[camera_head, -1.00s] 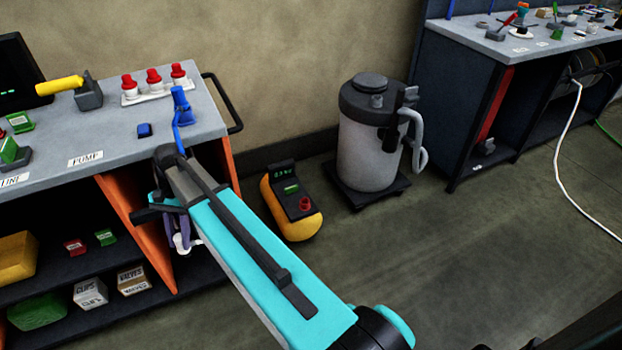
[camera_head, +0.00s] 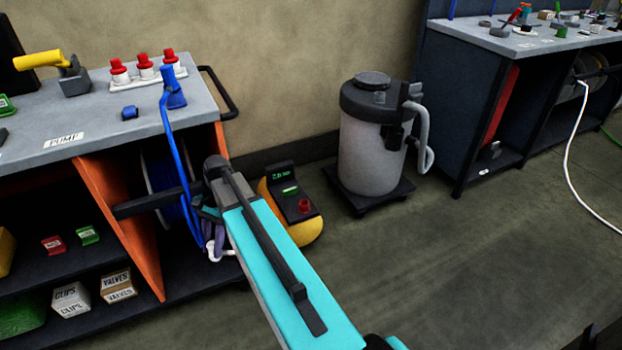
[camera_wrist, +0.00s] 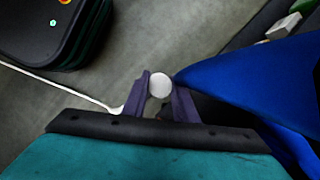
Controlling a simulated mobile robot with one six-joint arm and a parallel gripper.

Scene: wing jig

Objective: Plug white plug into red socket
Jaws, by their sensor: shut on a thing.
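My gripper (camera_head: 213,248) is low in front of the pump bench's open right side. In the wrist view, its two purple fingers (camera_wrist: 160,92) are shut on the round white plug (camera_wrist: 160,86). A white cable (camera_wrist: 70,90) runs from near the fingers to the left. In the head view, the white plug (camera_head: 221,251) shows only as a small white bit. A red round fitting (camera_head: 304,205) on the yellow and black unit (camera_head: 292,190) may be the red socket; its opening cannot be made out. The gripper is left of and below it, apart from it.
A blue cable (camera_head: 174,140) hangs from a blue plug (camera_head: 175,95) on the bench (camera_head: 110,125), close behind my gripper. A blue surface (camera_wrist: 250,80) looms beside the fingers. A grey tank (camera_head: 370,150) stands behind.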

